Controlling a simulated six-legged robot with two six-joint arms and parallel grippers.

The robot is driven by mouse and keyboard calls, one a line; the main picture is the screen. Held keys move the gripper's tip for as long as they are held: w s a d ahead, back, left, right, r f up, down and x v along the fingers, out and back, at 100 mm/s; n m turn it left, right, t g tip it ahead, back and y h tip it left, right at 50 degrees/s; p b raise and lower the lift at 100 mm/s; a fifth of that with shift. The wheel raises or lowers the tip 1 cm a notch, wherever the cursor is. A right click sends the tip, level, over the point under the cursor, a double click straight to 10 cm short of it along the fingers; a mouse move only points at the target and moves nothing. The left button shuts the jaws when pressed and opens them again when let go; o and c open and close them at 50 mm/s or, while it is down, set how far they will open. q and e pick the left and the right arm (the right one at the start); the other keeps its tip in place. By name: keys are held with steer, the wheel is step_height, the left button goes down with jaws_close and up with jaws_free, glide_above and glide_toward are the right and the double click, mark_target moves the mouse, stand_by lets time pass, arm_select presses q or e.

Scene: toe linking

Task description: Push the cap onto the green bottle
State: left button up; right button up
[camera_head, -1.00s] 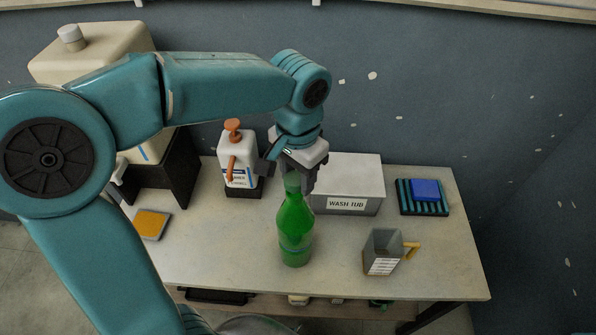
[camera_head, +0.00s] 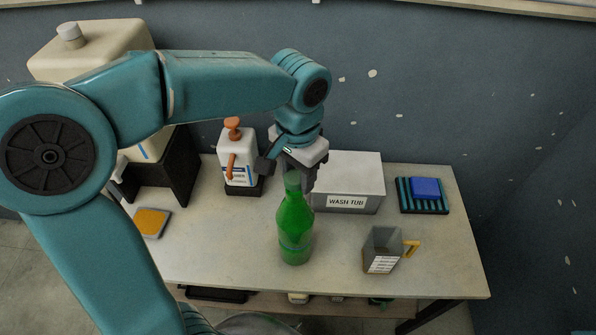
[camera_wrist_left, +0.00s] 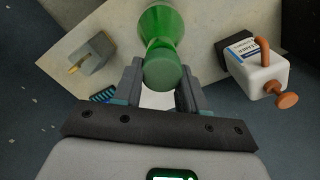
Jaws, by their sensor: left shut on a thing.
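The green bottle (camera_head: 295,225) stands upright near the middle of the table in the head view. A green cap (camera_head: 292,181) sits at the top of its neck; in the left wrist view the cap's round top (camera_wrist_left: 163,73) faces the camera, with the bottle (camera_wrist_left: 158,25) beyond it. My left gripper (camera_head: 291,186) points down over the bottle's top. Its fingers (camera_wrist_left: 158,84) are on either side of the cap, shut on it. How far the cap is seated on the neck cannot be told. My right gripper is not in view.
A white pump bottle (camera_head: 239,160) stands left of the green bottle, and a wash tub (camera_head: 347,181) behind it. A grey jug (camera_head: 381,250) stands to the right. A blue block (camera_head: 426,188) lies on a striped rack (camera_head: 424,208). An orange-topped pad (camera_head: 151,222) lies at left.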

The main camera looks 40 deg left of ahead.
arm_select(q)
steer(key=shift+f+b, duration=0.35)
steer(key=shift+f, duration=0.1)
steer(key=o, duration=1.1)
steer(key=shift+r, duration=0.1)
steer(key=shift+r+p, duration=2.7)
steer(key=shift+r, duration=0.3)
